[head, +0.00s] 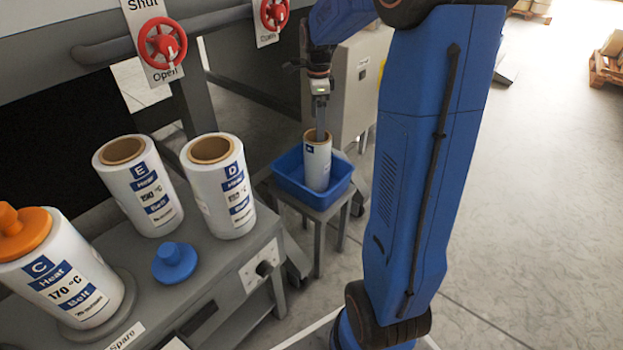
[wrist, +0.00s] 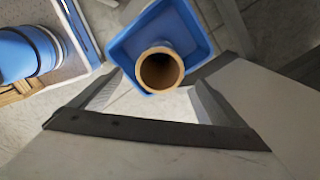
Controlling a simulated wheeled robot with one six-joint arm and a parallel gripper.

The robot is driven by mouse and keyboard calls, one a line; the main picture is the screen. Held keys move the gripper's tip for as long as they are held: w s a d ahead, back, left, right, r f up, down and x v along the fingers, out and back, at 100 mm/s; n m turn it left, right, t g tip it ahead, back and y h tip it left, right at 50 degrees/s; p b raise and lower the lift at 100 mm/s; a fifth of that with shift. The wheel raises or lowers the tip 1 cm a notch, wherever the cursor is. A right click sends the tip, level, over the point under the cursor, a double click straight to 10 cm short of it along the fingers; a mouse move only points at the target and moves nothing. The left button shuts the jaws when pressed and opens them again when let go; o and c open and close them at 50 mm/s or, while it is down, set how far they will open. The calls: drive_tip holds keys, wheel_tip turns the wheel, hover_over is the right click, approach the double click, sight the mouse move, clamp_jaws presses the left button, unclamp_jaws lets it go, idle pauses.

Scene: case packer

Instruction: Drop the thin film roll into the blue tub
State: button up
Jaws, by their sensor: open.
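The thin film roll (head: 317,168) is white with a brown core and a blue label. It stands nearly upright inside the blue tub (head: 338,193), which rests on a small grey stand. In the wrist view I look down on the roll's open brown core (wrist: 160,71), with the tub (wrist: 123,52) around it. My gripper (head: 320,133) is just above the roll, fingers pointing down at its top. In the wrist view the fingers (wrist: 155,80) are spread apart with the core's end near their tips. Whether they touch the roll I cannot tell. The roll's foot is hidden by the tub wall.
Wider rolls E (head: 158,207), D (head: 232,205) and C (head: 70,285) stand on a grey bench at left. C carries an orange plug (head: 22,232); a blue plug (head: 174,262) lies near. Red handwheels (head: 163,43) hang above.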

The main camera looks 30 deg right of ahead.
wheel_tip(320, 180, up, 10)
idle(0.4)
drive_tip(key=shift+r, duration=0.1)
drive_tip(key=s+a+r+n+t, duration=0.1)
drive_tip(key=s+a+n, duration=0.45)
drive_tip(key=s, duration=0.25)
drive_tip(key=s+a+n+t, duration=0.1)
drive_tip(key=s+a+n, duration=0.4)
drive_tip(key=s+n, duration=0.15)
drive_tip(key=s+a+f+n+t, duration=0.1)
drive_tip(key=s+a+f+n, duration=0.1)
drive_tip(key=s+n, duration=0.3)
drive_tip(key=s+a+f+n+t, duration=0.1)
drive_tip(key=s+a+f+n, duration=0.2)
drive_tip(key=s+n, duration=0.3)
drive_tip(key=s+f, duration=0.1)
drive_tip(key=s, duration=0.3)
drive_tip(key=shift+s+f+t, duration=0.4)
